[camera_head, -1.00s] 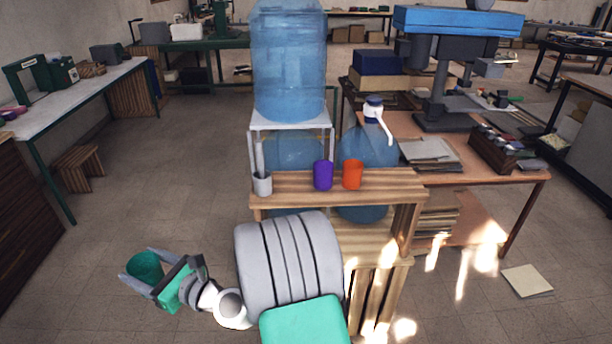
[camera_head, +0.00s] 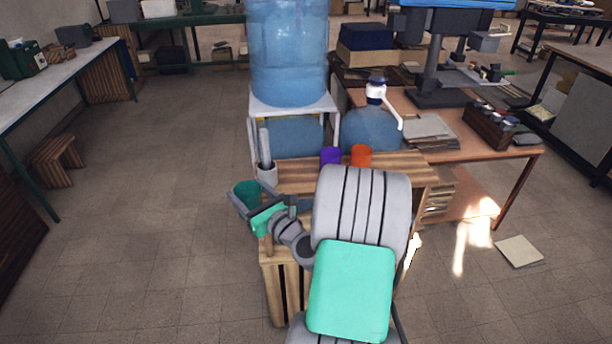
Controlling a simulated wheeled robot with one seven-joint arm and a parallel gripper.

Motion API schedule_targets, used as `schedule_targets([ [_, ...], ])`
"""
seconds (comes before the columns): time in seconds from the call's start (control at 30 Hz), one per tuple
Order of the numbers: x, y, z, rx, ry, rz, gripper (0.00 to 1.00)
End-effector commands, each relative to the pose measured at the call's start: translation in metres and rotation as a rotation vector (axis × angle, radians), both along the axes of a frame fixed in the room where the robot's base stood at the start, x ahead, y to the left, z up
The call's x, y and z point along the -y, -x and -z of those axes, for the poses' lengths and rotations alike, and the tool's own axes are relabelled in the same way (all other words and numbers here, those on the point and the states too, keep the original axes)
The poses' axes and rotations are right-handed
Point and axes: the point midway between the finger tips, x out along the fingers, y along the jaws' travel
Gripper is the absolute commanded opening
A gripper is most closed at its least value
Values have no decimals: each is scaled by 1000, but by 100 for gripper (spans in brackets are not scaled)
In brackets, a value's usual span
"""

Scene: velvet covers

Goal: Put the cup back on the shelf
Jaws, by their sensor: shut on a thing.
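A green cup (camera_head: 246,191) is held by my gripper (camera_head: 243,199), whose jaws are shut around it. The cup is at the left end of the wooden shelf (camera_head: 300,179), and I cannot tell whether it is over the shelf or just beside it. A purple cup (camera_head: 330,156) and an orange cup (camera_head: 361,156) stand on the shelf top towards the back. My arm hides part of the shelf and the lower part of the orange cup's surroundings.
A grey holder (camera_head: 267,174) with a tall stick stands at the shelf's left end, close to my gripper. A large blue water bottle (camera_head: 289,55) on a white stand is behind. A workbench (camera_head: 470,150) stands at right.

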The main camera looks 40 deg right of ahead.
Motion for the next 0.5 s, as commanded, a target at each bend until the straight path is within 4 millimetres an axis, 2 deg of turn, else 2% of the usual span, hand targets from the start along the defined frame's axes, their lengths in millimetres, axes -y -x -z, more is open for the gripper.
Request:
schedule_targets([
  [0.03, 23, 6, -2, -1, -1, 43, 15],
  [0.2, 86, 30, -6, -1, -1, 166, 15],
  [0.33, 120, 47, -7, -1, 0, 233, 15],
  [0.5, 141, 59, -8, -1, 0, 277, 15],
])
